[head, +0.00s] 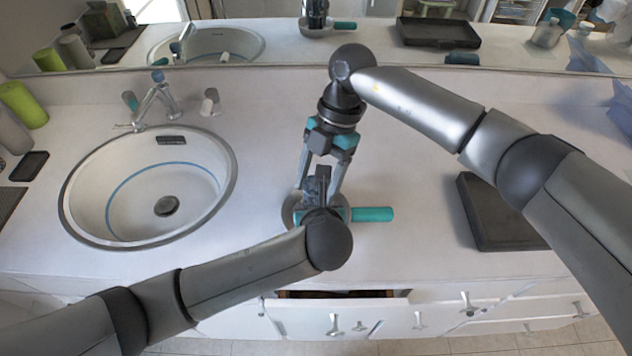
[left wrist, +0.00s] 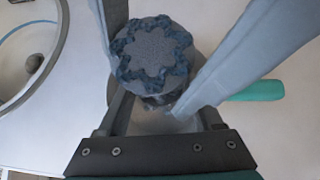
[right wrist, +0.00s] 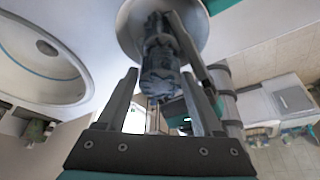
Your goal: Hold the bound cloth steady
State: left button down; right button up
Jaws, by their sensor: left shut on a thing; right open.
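The bound cloth (left wrist: 152,52) is a blue-grey bundle with a star-shaped end, seen end-on in the left wrist view. It also shows in the right wrist view (right wrist: 160,72). My left gripper (left wrist: 150,102) is shut on it. My right gripper (head: 320,186) comes down from above in the head view, open, its fingers on either side of the cloth with gaps in the right wrist view. In the head view my left wrist and the grippers hide the cloth.
A round sink (head: 215,205) with a faucet (head: 158,100) lies to the left. A black case (head: 480,215) lies on the counter to the right, near my right arm. A mirror runs along the back. The counter between pan and case is clear.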

grip_shut()
dwell(0.5)
